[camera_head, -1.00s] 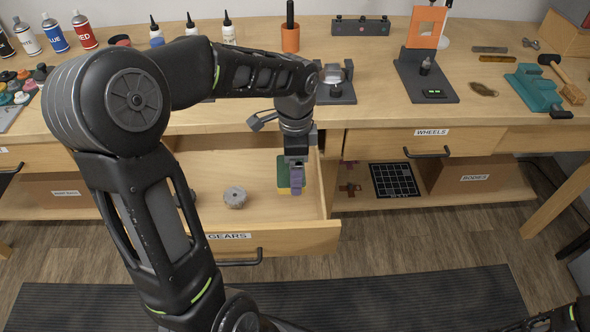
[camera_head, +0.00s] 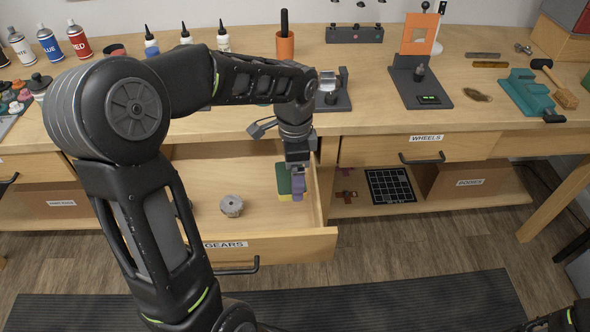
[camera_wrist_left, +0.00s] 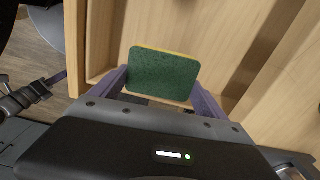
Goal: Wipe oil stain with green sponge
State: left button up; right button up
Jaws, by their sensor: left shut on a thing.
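A green sponge (camera_head: 284,182) with a yellow layer is at the right side of the open GEARS drawer (camera_head: 280,243). My left gripper (camera_head: 298,188), with purple fingers, is shut on it from above. In the left wrist view, the sponge (camera_wrist_left: 163,74) sits upright between the two fingers (camera_wrist_left: 160,88), green face toward the camera. I cannot tell whether it touches the drawer floor. A small dark brown patch (camera_head: 476,95) lies on the right part of the bench; I cannot tell whether it is the oil stain. My right gripper is out of view.
A grey gear (camera_head: 231,206) lies in the drawer, left of the sponge. The drawer's right wall (camera_head: 319,190) is close to my gripper. Above are the bench edge and a black stand with an orange frame (camera_head: 420,85). A green vise (camera_head: 528,92) stands at the right.

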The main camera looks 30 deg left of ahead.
pick_arm(q)
jog(key=w+d+r+n, duration=0.3)
jog(key=w+d+n, duration=0.6)
jog(key=d, duration=0.2)
jog(key=shift+r+n, duration=0.15)
jog(key=shift+n, duration=0.25)
jog(key=shift+d, duration=0.1)
